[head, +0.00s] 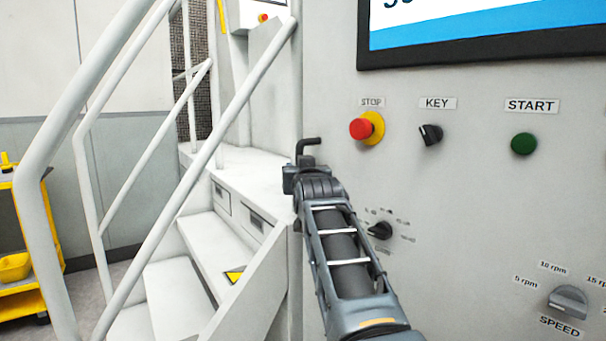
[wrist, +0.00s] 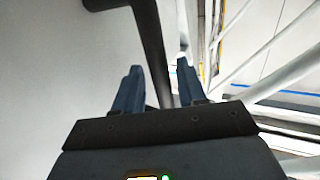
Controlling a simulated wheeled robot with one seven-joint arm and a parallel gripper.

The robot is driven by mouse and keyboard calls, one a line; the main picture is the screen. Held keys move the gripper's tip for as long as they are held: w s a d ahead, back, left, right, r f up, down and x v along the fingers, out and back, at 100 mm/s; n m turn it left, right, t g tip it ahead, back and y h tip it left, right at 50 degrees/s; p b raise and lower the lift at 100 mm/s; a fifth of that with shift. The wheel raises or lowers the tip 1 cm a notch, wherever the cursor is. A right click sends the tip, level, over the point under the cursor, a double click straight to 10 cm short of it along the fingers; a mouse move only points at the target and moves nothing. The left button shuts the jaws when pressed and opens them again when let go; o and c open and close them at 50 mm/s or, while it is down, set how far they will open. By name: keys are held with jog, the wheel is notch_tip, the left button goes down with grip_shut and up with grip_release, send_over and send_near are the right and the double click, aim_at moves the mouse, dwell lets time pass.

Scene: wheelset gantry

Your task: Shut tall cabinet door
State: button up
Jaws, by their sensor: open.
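A large light grey cabinet front (head: 455,190) fills the right of the head view. A dark bent handle (head: 309,146) shows near its left edge, just beyond my gripper (head: 303,172). In the wrist view, the dark handle (wrist: 150,45) runs down between the two blue fingers of my gripper (wrist: 160,70). The fingers are apart, with a gap visible beside the bar. The pale surface (wrist: 50,80) lies on the left there. My gripper hides part of the handle's base, and I cannot tell how far the door stands open.
The front carries a red stop button (head: 361,128), key switch (head: 430,134), green start button (head: 523,144), speed knob (head: 568,301) and screen (head: 480,30). White stairs (head: 205,250) with railings (head: 200,165) stand close on the left. A yellow cart (head: 20,245) is farther left.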

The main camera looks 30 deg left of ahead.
jog(key=p+v, duration=0.1)
jog(key=v, duration=0.6)
jog(key=shift+s+d, duration=0.2)
jog(key=shift+d, duration=0.1)
jog(key=shift+c, duration=0.3)
